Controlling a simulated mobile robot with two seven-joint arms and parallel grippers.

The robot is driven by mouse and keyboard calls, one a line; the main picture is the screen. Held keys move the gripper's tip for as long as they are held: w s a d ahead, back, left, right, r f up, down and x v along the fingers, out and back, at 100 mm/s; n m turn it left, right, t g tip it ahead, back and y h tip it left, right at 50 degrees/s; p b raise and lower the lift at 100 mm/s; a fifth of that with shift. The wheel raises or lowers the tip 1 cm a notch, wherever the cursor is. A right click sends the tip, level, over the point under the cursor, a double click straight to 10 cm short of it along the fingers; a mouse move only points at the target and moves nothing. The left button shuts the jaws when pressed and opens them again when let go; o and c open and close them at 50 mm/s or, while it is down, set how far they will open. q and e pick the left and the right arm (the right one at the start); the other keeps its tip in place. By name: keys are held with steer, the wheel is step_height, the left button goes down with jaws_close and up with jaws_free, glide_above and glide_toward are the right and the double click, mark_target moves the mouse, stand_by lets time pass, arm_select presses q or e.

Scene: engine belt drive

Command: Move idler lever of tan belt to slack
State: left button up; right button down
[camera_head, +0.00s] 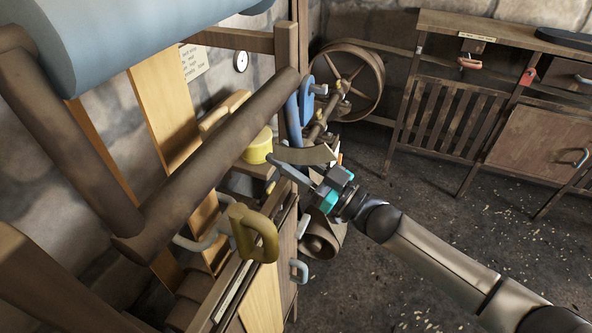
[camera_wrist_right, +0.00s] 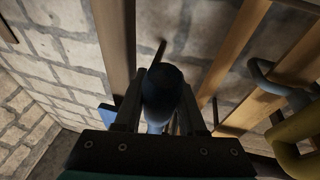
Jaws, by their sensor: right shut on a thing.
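My right gripper (camera_head: 296,174) reaches in from the lower right, beside the wooden machine. In the right wrist view its two dark fingers (camera_wrist_right: 165,100) are closed on both sides of a dark blue round-ended handle (camera_wrist_right: 166,88). It seems to be a lever's grip; in the head view the fingers largely hide it. Tan belt strips (camera_head: 168,125) run steeply down the machine's left part, and tan strips also show in the right wrist view (camera_wrist_right: 238,70). I cannot tell how tight they are. My left gripper is not in view.
A yellow handle (camera_head: 265,240) and a light blue handle (camera_head: 298,271) stick out below the gripper. A thick brown bar (camera_head: 205,160) crosses the machine. A spoked wheel (camera_head: 350,80) stands behind. A wooden bench (camera_head: 520,135) is at the right.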

steer(key=b, duration=0.1)
steer(key=a+y+b, duration=0.1)
steer(key=shift+w+a+f+t+b, duration=0.1)
steer(key=shift+w+a+t+b, duration=0.15)
steer(key=shift+a+t+b, duration=0.05)
steer(key=shift+a+r+m+b, duration=0.2)
steer(key=shift+a+m+b, duration=0.1)
steer(key=shift+b, duration=0.2)
steer(key=shift+y, duration=0.3)
steer(key=shift+r, duration=0.1)
steer(key=c, duration=0.5)
jaws_free()
steer(key=shift+w, duration=0.1)
